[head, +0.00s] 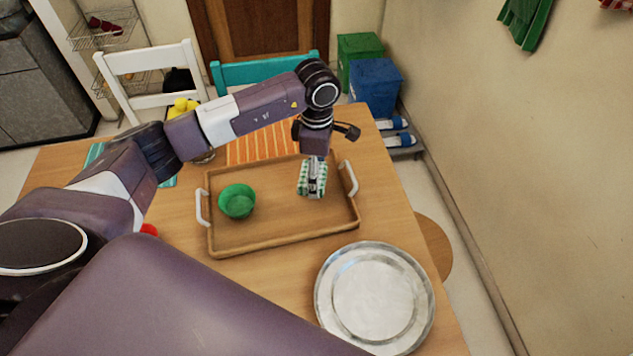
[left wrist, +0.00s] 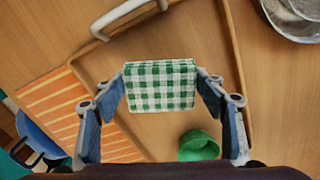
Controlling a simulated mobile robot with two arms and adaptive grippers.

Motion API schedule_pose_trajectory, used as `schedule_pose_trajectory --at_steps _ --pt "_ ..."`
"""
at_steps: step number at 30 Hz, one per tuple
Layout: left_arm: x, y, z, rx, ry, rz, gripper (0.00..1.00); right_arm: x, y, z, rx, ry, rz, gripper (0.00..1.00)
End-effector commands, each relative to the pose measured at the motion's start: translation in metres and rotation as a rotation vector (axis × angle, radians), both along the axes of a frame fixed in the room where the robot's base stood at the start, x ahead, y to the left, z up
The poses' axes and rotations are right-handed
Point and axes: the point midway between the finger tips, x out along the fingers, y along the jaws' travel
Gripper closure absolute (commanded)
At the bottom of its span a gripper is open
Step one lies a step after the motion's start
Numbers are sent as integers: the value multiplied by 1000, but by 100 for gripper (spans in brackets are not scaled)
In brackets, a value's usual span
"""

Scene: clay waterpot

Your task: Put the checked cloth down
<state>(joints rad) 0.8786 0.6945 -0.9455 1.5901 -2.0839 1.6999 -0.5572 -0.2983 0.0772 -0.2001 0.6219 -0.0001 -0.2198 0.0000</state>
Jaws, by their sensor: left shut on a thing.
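The green-and-white checked cloth (head: 304,178) is a small folded block between the fingers of my left gripper (head: 313,188), over the right half of the wooden tray. In the left wrist view the cloth (left wrist: 160,85) sits between the two fingertips of the left gripper (left wrist: 162,88), which is shut on it. The tray floor shows around the cloth; I cannot tell whether the cloth touches it. My right gripper is not in view.
The tray (head: 285,239) has white handles and holds a green bowl (head: 237,201) on its left side. A metal plate (head: 375,296) lies in front of it to the right. An orange striped mat (head: 262,148) lies behind. The tray's front middle is clear.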

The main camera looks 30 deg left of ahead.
Motion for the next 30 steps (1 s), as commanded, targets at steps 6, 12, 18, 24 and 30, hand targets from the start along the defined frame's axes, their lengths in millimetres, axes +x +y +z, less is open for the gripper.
schedule_pose_trajectory --at_steps 6,12,18,24,30 --pt "-1 0 -20 0 3 -2 55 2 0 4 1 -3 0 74" --pt "-1 0 -45 1 1 -1 55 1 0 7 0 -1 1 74" --pt "0 0 -46 1 -1 -1 55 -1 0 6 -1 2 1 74" --pt "0 0 -47 1 0 -1 27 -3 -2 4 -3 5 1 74" --pt "0 0 -47 1 0 -1 18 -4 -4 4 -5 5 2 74"
